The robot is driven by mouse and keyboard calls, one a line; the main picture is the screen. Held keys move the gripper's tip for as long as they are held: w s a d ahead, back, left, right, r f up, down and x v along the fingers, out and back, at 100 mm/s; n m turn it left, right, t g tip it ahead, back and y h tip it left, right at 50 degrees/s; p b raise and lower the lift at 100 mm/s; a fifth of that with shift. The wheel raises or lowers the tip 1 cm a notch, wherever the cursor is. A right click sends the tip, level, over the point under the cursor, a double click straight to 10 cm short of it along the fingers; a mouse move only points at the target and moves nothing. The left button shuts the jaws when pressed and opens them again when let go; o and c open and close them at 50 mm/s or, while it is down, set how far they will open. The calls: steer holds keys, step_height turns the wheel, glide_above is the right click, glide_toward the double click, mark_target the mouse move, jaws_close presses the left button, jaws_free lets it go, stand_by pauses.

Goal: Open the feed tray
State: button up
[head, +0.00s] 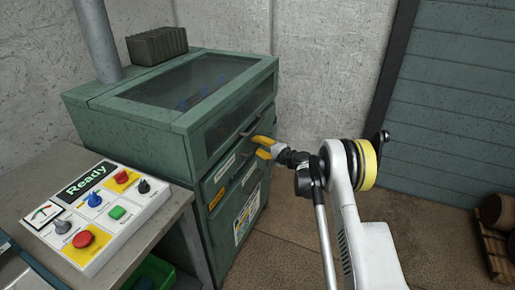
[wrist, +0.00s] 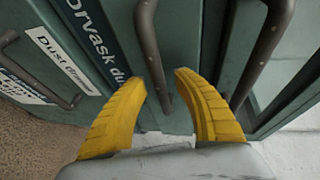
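The green machine (head: 150,112) stands against the wall, with handled fronts on its right-hand face. I cannot read which front is the feed tray. My gripper (head: 257,147) is open at this face, its yellow fingers pointing at it, just below the upper dark handle (head: 249,128). In the wrist view my gripper (wrist: 163,80) has a dark bar handle (wrist: 148,45) in the gap between its fingertips; I cannot tell whether they touch it. A second bar handle (wrist: 262,55) lies to the right. The fronts look closed.
A lower handle (wrist: 48,90) sits beside a "Dust" label (wrist: 62,60). A control panel (head: 95,215) showing "Ready" lies on a table at the left. A green crate (head: 150,272) stands below. A pallet (head: 497,250) is at far right. Floor before the machine is clear.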

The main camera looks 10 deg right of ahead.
jaws_close()
steer(key=shift+s+d, duration=0.1)
steer(key=s+d, duration=1.2)
steer(key=d, duration=0.5)
steer(key=s+d, duration=1.3)
steer(key=d, duration=0.5)
steer(key=shift+s, duration=0.25)
jaws_free()
